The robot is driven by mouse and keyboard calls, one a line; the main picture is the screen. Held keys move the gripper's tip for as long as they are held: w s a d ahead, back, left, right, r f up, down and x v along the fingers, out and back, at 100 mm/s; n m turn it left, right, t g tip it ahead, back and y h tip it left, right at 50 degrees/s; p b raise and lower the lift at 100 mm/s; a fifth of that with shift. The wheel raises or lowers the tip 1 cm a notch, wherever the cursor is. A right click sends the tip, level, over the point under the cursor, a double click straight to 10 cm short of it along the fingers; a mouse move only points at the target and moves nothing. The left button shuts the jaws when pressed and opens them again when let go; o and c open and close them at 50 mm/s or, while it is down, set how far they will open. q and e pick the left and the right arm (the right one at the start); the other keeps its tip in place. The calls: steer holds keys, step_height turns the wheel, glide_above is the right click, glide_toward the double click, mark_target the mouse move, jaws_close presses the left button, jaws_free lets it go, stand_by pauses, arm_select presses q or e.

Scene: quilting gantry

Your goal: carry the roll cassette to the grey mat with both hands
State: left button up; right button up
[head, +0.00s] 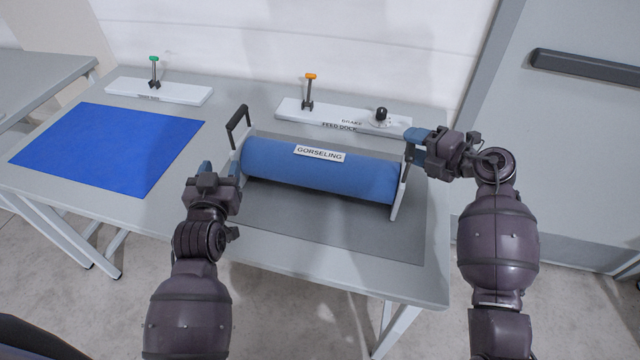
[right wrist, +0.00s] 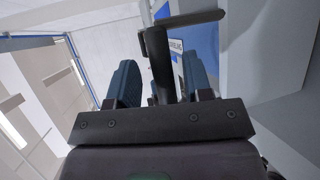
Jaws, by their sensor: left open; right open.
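The roll cassette (head: 318,172) is a blue roll labelled GORSELING between pale end plates with dark handles. It stands over the grey mat (head: 300,238) in the head view. Its left handle (head: 237,127) rises clear. My left gripper (head: 219,168) is open at the left end plate, in front of and below that handle. My right gripper (head: 415,143) is open at the right end. In the right wrist view its teal fingers (right wrist: 160,85) stand either side of the dark right handle (right wrist: 158,50), apart from it as far as I can tell. The right handle is mostly hidden in the head view.
A blue mat (head: 110,148) lies flat and empty at the table's left. Behind it is a white strip (head: 190,94) with a green-topped lever. The white feed dock strip (head: 345,118) with an orange-topped lever and black knob stands close behind the cassette. A grey door is at right.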

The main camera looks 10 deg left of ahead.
steer(key=v, duration=1.1)
